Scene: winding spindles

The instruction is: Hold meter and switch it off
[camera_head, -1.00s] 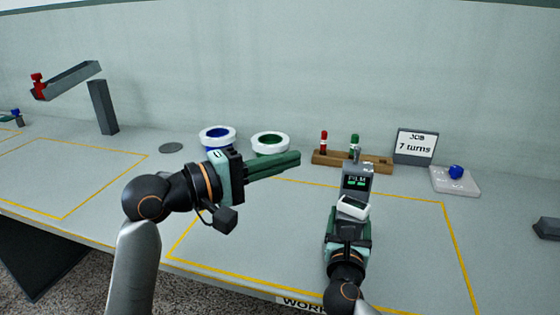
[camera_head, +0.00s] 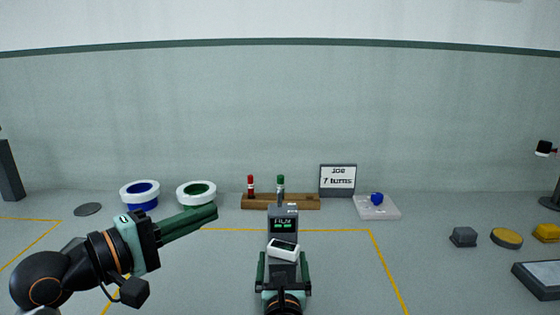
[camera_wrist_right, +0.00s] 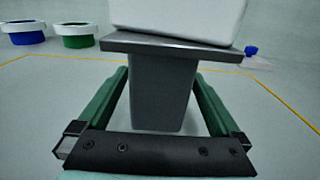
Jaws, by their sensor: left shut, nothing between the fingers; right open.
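A dark grey unit with a lit green display (camera_head: 283,224) stands on the table in the head view; its text is too small to read surely. In front of it shows a small white case with a dark window (camera_head: 283,249). I cannot tell which is the meter. In the right wrist view a white body (camera_wrist_right: 180,20) sits above a plate on a grey post (camera_wrist_right: 160,92). My right gripper (camera_head: 283,256) is open, one green finger each side of the post; contact is unclear. My left gripper (camera_head: 215,212) is shut and empty, left of the display unit.
Behind stand a blue spool (camera_head: 140,194), a green spool (camera_head: 196,193), a wooden rack (camera_head: 300,202) with red and green pieces, and a job sign (camera_head: 338,180). A pad with a blue knob (camera_head: 377,207) is right of them.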

